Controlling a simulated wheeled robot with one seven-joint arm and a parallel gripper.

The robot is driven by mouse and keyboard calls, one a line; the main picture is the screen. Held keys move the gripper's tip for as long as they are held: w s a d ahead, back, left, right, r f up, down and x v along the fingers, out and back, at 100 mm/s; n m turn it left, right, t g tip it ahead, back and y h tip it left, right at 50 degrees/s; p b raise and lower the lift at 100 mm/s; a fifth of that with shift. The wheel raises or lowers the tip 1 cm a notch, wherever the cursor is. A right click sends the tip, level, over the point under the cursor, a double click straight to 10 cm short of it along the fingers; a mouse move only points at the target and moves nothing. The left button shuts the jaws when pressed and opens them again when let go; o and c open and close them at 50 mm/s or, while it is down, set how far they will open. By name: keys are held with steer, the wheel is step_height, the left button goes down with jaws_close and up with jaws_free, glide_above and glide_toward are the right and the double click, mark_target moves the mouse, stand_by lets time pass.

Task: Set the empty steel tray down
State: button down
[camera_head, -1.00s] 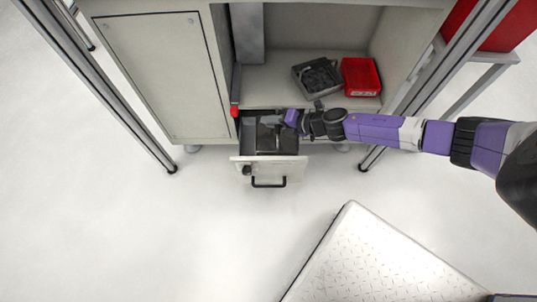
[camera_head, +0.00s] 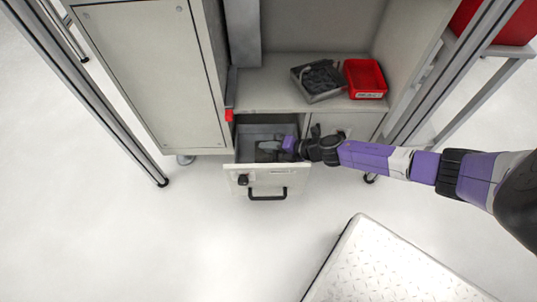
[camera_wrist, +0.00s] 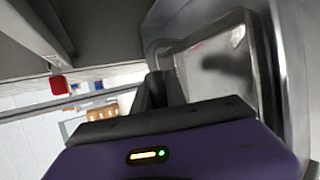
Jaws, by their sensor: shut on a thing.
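The steel tray (camera_wrist: 215,62) shows in the wrist view as a shiny metal pan with a raised rim, close to my fingers; the part I see holds nothing but dark reflections. My gripper (camera_wrist: 166,88) is shut on its rim. In the head view my gripper (camera_head: 268,148) reaches from the right into an open drawer (camera_head: 270,168) under the cabinet shelf. The tray's outline is hard to tell from the drawer inside there, and I cannot tell whether it touches the drawer floor.
On the shelf above stand a grey tray (camera_head: 306,91) with dark contents and a red bin (camera_head: 364,78). A red knob (camera_head: 229,115) sits left of the drawer. Metal posts flank the cabinet. A white platform (camera_head: 395,265) lies at lower right; the floor in front is clear.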

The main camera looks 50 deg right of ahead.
mark_target(269, 158)
steer(key=shift+f+b, duration=0.8)
steer(key=shift+f, duration=0.8)
steer(key=shift+f, duration=0.15)
steer(key=c, duration=1.3)
jaws_free()
steer(key=shift+c, duration=0.2)
steer(key=shift+r, duration=0.2)
steer(key=p+v, duration=0.5)
steer(key=v, duration=0.7)
